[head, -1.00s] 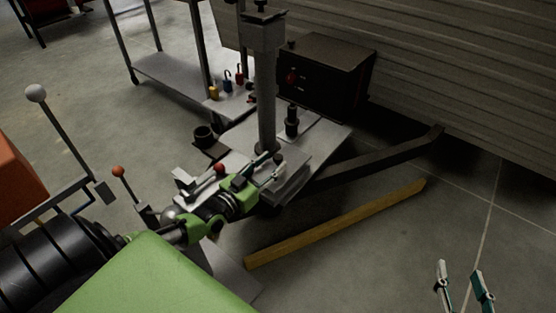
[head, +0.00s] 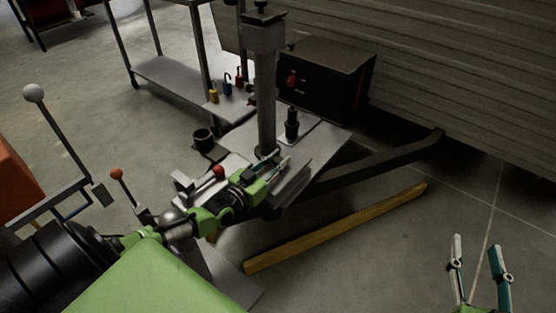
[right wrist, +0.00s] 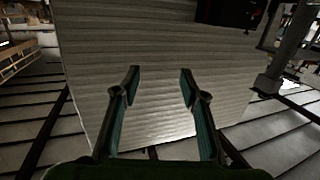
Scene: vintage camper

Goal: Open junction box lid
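A dark box (head: 328,85) with a red knob (head: 291,79) on its front stands behind the post, against the ribbed camper wall. It looks like the junction box, and its top appears closed. A dark box with red on it also shows at the top of the right wrist view (right wrist: 232,12). My left gripper (head: 272,168) is over the metal plate at the foot of the post, in front of the box and apart from it; its finger gap is unclear. My right gripper (head: 482,258) is open and empty at the lower right, with both fingers spread in the right wrist view (right wrist: 160,82).
A metal post (head: 265,95) stands between my left gripper and the box. Small padlocks (head: 227,84) sit on a shelf to its left. A dark beam (head: 385,160) and a wooden plank (head: 340,226) lie at the right. Floor around my right gripper is clear.

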